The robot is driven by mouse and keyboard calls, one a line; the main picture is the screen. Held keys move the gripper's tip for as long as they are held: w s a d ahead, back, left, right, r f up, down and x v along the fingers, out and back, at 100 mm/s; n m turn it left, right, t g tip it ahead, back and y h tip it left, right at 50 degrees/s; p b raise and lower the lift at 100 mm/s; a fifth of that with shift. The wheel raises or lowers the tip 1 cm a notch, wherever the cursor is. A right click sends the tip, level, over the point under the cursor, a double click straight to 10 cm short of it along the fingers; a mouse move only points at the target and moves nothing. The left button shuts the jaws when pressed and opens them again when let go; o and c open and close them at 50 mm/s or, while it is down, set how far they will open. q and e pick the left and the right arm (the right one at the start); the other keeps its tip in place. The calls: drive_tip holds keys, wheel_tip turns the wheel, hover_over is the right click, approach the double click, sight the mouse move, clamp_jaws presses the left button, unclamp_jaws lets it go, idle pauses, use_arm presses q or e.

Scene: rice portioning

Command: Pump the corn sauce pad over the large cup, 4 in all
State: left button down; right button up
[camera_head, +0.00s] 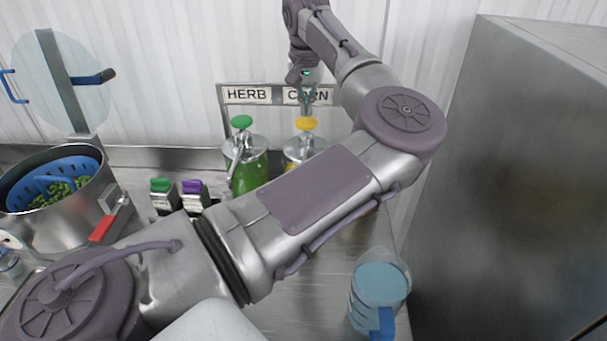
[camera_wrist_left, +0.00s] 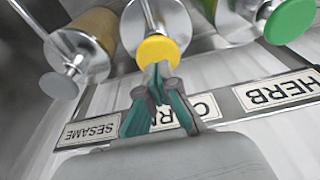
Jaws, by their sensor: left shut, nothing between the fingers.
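The yellow corn pad (camera_head: 306,123) tops the steel-lidded pump under the CORN sign (camera_head: 307,95). My left gripper (camera_head: 307,110) is shut and empty, pointing down just above the pad. In the left wrist view, its fingertips (camera_wrist_left: 160,75) overlap the near edge of the yellow pad (camera_wrist_left: 158,50); I cannot tell whether they touch. The corn container is partly hidden by my left arm. A clear, blue-tinted cup with a blue handle (camera_head: 378,290) stands at the lower right; I cannot tell if it is the large cup. No cup shows under the corn spout. My right gripper is not in view.
The herb pump's green pad (camera_head: 241,122) is left of the corn pump. A SESAME sign (camera_wrist_left: 90,131) and its pump (camera_wrist_left: 72,75) show in the wrist view. A pot (camera_head: 60,230) stands at left; a grey cabinet (camera_head: 500,180) bounds the right.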

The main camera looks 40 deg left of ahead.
sight(306, 122)
use_arm(q)
drive_tip(key=shift+f, duration=0.2)
drive_tip(key=shift+f+b, duration=1.5)
drive_tip(key=shift+f, duration=0.5)
drive_tip(key=shift+r, duration=0.2)
drive_tip(key=shift+r+p, duration=1.4)
drive_tip(key=shift+r, duration=0.6)
wheel_tip(306, 122, up, 6)
drive_tip(key=p, duration=0.4)
drive_tip(key=shift+f, duration=0.1)
